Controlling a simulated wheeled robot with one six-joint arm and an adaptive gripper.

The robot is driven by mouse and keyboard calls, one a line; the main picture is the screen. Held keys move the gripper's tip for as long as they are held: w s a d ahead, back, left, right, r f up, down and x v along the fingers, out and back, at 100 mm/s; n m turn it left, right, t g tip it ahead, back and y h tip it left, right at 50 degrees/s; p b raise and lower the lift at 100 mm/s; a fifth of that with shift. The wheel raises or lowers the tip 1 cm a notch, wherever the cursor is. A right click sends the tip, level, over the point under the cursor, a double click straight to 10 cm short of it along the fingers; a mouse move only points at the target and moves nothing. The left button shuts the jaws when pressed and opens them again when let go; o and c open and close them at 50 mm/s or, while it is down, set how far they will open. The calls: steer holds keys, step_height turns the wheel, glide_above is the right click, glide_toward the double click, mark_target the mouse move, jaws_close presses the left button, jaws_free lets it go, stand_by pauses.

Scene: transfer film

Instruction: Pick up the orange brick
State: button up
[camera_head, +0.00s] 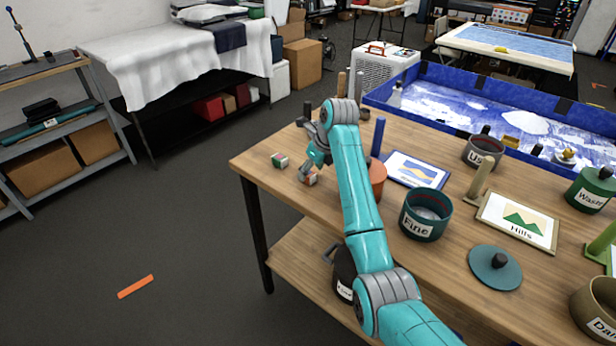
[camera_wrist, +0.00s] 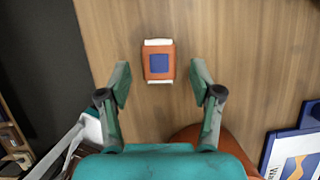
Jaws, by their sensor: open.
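The orange brick (camera_wrist: 158,62) lies on the wooden table in the wrist view, with white ends and a blue square on top. My gripper (camera_wrist: 160,80) is open, with one finger on each side of the brick in the picture. I see no contact, and I cannot tell the height of the fingertips above the table.
An orange-brown round container (camera_head: 378,175) and a blue post (camera_head: 378,137) stand to the right, behind my arm. A picture card (camera_head: 416,170) lies beyond them.

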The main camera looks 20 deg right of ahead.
steer(key=shift+x, duration=1.25)
steer(key=c, duration=1)
steer(key=shift+r, duration=0.15)
